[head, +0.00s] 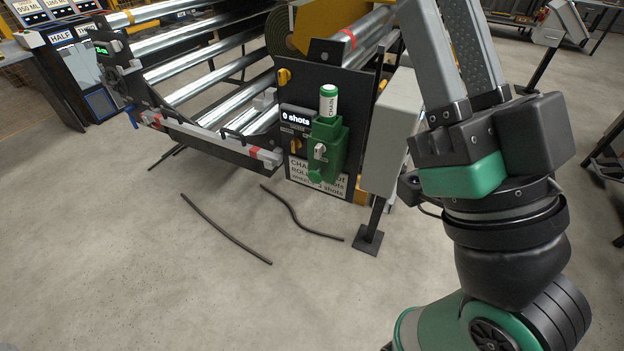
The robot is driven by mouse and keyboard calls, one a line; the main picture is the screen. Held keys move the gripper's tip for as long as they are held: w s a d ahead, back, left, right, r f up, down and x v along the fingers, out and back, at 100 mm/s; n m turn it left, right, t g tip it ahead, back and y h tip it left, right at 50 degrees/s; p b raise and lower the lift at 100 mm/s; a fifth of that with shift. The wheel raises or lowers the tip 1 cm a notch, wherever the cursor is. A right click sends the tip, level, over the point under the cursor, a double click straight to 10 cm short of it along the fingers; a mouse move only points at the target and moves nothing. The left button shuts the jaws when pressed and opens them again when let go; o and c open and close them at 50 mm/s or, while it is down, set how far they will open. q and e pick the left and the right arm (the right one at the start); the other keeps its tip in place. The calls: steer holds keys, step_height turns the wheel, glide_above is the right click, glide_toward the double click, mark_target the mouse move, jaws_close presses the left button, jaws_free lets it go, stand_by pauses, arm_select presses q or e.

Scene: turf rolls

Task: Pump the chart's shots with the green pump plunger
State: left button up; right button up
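The green pump (325,145) is mounted on the dark end panel of the roller machine, upright. Its plunger (328,100), a white cylinder labelled "CHAIN" with a green top, stands up out of the green body. A display (295,119) beside it reads "0 shots". My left gripper is not in view.
A grey box (392,130) on a post stands between the pump and my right arm. Steel rollers (195,70) run left from the panel. Dark hoses (225,230) lie on the open floor. Cards (60,8) with "950 ML" and "HALF" stand at top left.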

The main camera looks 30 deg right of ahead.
jaws_close()
stand_by(1.4)
